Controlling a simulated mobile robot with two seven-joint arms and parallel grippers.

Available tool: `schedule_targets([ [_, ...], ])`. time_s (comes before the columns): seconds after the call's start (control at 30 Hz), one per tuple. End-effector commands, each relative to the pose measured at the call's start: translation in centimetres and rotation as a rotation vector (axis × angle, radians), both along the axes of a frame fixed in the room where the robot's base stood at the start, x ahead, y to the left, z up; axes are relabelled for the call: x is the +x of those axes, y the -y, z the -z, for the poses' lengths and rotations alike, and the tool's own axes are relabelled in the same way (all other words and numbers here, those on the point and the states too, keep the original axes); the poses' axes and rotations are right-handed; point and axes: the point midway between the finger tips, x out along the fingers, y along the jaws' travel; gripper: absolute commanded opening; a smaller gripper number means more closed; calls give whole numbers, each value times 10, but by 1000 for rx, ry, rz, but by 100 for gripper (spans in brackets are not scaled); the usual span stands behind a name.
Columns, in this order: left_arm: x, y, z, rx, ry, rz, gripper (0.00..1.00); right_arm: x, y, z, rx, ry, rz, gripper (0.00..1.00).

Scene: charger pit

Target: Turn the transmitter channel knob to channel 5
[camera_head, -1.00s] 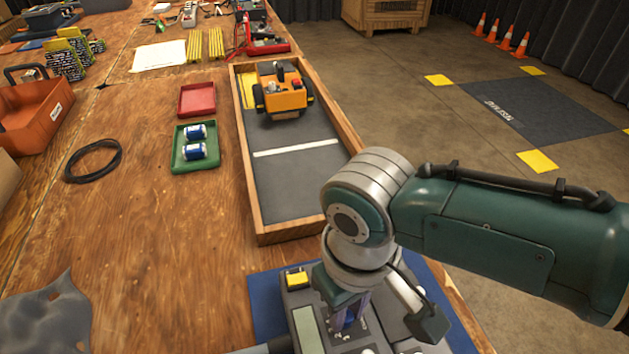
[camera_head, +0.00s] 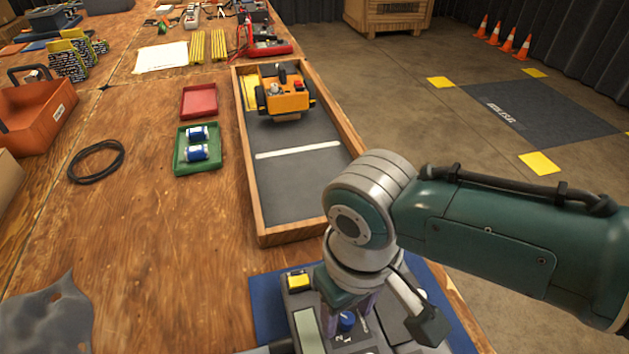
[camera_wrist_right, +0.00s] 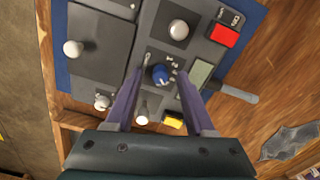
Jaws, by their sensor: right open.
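The transmitter (camera_head: 301,312) is a grey panel on a blue mat at the bottom of the head view, partly hidden by my right arm. Its blue channel knob (camera_head: 346,320) has small white marks around it and also shows in the wrist view (camera_wrist_right: 160,74). The knob's setting is too small to read surely. My right gripper (camera_head: 347,310) points down at the panel. In the wrist view its purple fingers (camera_wrist_right: 164,70) are open, one on each side of the knob, with gaps between. My left gripper is not in view.
The wrist view shows white stick knobs (camera_wrist_right: 178,30), a red button (camera_wrist_right: 224,35) and a yellow button (camera_wrist_right: 173,122) near the fingers. A wooden-framed tray (camera_head: 262,235) with an orange rover (camera_head: 284,96) lies beyond. A green tray (camera_head: 183,167) holds blue-white cells.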

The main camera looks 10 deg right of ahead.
Motion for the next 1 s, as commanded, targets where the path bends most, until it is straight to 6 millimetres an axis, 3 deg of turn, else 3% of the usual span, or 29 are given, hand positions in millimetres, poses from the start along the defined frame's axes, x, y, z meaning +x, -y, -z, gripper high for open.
schedule_targets([
  [0.53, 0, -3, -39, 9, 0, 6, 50, 0, 0, -90, 2, 2, 0, 54],
  [0.7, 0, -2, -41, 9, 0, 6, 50, 0, 0, -99, 0, 1, 1, 54],
  [1.0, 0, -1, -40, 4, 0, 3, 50, 0, 0, -99, 0, 1, 1, 54],
])
